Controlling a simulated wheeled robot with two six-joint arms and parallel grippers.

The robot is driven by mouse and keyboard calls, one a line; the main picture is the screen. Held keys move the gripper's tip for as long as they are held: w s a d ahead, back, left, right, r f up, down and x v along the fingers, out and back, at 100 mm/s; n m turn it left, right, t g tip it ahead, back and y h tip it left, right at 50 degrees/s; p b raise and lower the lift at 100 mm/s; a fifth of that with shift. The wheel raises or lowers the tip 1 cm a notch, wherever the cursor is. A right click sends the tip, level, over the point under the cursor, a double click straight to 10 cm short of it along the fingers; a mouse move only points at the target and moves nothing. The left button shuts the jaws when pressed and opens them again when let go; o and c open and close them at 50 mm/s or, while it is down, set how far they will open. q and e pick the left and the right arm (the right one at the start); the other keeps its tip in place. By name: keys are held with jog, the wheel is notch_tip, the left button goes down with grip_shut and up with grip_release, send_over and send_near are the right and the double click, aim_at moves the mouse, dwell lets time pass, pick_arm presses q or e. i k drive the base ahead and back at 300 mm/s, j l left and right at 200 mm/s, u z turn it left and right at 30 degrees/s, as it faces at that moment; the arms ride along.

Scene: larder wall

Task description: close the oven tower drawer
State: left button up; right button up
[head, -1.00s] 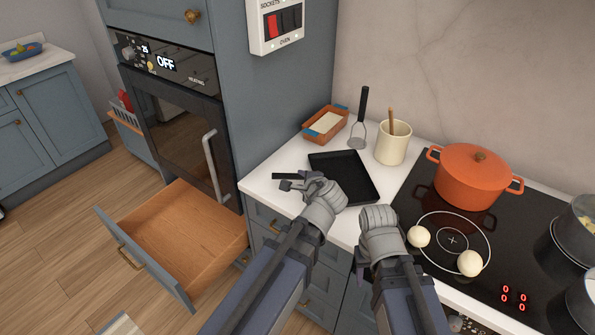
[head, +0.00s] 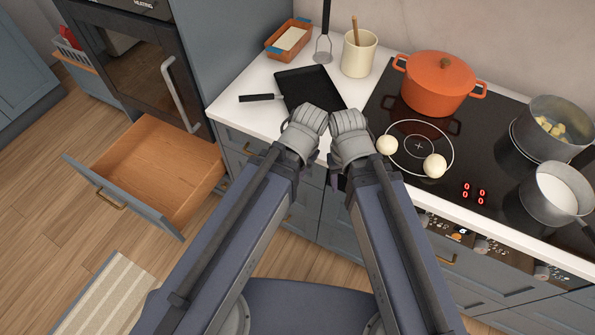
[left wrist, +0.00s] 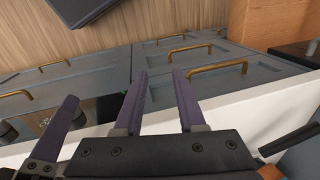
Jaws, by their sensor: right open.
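The oven tower drawer (head: 160,170) stands pulled far out below the oven, at the left of the head view. Its wooden inside is empty, and its blue-grey front (head: 125,195) has a brass handle (head: 111,199). My left gripper is at the worktop's front edge, right of the drawer and apart from it. In the left wrist view its purple fingers (left wrist: 157,74) stand apart with nothing between them. My right gripper (head: 335,180) is close beside it, open, its fingers partly hidden in the head view. Neither gripper touches the drawer.
The oven door (head: 135,65) above the drawer is shut. A black tray (head: 308,88), orange pot (head: 438,85) and two pale round items (head: 434,166) are on the worktop and hob. Floor (head: 45,215) left of the drawer is clear; a striped mat (head: 95,305) lies in front.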

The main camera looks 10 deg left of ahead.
aim_at(162, 172)
jog(key=u, duration=1.6)
jog(key=i+j+u, duration=0.25)
jog(key=j, duration=0.2)
jog(key=i, duration=0.05)
